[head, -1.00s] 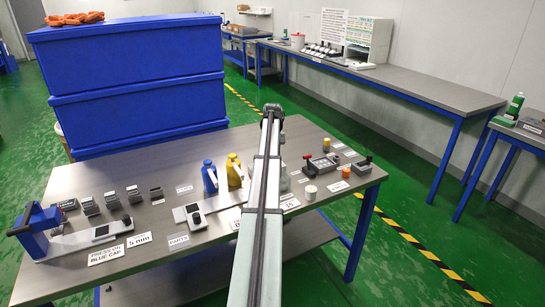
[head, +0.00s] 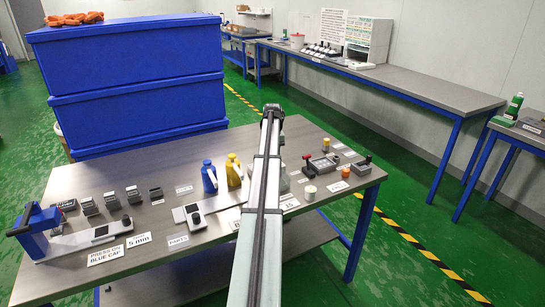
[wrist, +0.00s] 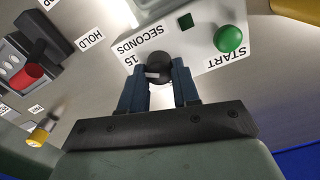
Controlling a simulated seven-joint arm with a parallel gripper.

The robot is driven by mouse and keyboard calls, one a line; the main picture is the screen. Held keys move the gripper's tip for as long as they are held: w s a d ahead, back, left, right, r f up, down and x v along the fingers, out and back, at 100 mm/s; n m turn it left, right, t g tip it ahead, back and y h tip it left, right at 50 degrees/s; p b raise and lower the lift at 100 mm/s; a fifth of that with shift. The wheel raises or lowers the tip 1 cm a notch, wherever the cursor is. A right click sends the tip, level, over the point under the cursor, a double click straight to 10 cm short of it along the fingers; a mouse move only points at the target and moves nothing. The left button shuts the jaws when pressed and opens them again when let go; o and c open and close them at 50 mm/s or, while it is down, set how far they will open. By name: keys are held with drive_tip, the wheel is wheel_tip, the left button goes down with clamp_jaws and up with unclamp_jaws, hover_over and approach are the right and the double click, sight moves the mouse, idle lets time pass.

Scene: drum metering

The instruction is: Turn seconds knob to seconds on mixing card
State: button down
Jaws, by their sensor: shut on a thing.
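The seconds knob (wrist: 158,66) is a dark round knob on a white panel (wrist: 200,50) in the wrist view, with a pale mark on its near side. The label beside it reads SECONDS, with 15 next to the knob. My gripper (wrist: 160,80) is shut on the knob, one dark blue finger on each side. The knob's lower part is partly hidden between the fingers. In the head view my arm covers the knob and the gripper. I cannot make out a mixing card for certain in either view.
A device with a red knob (wrist: 27,75) and a yellow knob (wrist: 40,134) lie to the left. Blue (head: 209,177) and yellow (head: 233,172) jugs stand left of my arm.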

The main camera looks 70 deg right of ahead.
drive_tip(key=c, duration=0.8)
unclamp_jaws()
drive_tip(key=shift+r, duration=0.1)
wheel_tip(320, 180, up, 14)
drive_tip(key=shift+f, duration=0.15)
idle(0.4)
